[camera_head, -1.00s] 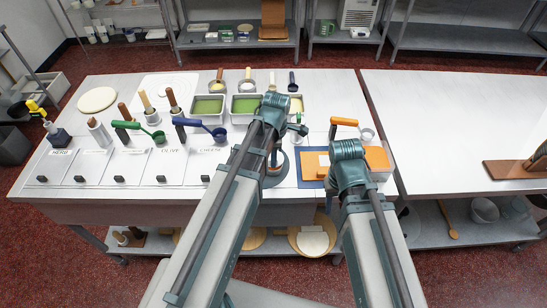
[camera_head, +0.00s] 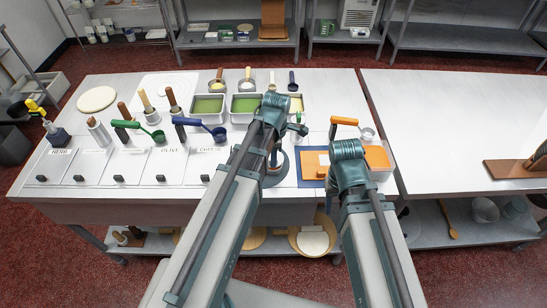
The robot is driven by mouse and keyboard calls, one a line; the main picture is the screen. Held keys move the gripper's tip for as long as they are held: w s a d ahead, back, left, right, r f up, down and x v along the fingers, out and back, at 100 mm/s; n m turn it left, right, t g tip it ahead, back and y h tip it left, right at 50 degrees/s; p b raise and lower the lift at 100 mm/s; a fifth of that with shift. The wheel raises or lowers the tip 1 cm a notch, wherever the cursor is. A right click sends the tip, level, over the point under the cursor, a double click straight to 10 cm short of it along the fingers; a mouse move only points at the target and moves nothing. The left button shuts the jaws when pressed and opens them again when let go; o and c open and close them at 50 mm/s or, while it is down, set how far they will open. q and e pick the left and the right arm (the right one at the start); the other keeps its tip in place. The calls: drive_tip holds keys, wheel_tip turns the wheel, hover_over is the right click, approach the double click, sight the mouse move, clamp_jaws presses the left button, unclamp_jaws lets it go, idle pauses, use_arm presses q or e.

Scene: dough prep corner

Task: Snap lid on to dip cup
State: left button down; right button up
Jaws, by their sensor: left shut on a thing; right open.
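My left gripper (camera_head: 273,176) points down at the front right of the near table, left of the blue mat. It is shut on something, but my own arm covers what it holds. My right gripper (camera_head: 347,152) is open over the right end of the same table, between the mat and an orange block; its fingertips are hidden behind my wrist. A small clear cup (camera_head: 367,134) stands behind the orange block, and I cannot tell whether it is the dip cup. I cannot make out a lid.
An orange board lies on the blue mat (camera_head: 307,181). The orange block (camera_head: 379,158) and an orange handle (camera_head: 344,121) are close to my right arm. Metal pans (camera_head: 208,119) and several scoops stand further back and left. The right table (camera_head: 455,120) is mostly clear.

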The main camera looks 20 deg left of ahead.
use_arm(q)
drive_tip(key=shift+f+b, duration=0.85)
drive_tip(key=shift+f, duration=0.1)
drive_tip(key=c, duration=0.8)
unclamp_jaws()
drive_tip(key=shift+r, duration=0.1)
drive_tip(key=shift+o, duration=0.2)
drive_tip(key=shift+r, duration=0.1)
wheel_tip(320, 180, up, 14)
drive_tip(key=p, duration=1.4)
drive_tip(key=shift+d+f, duration=0.2)
drive_tip(key=shift+d, duration=0.05)
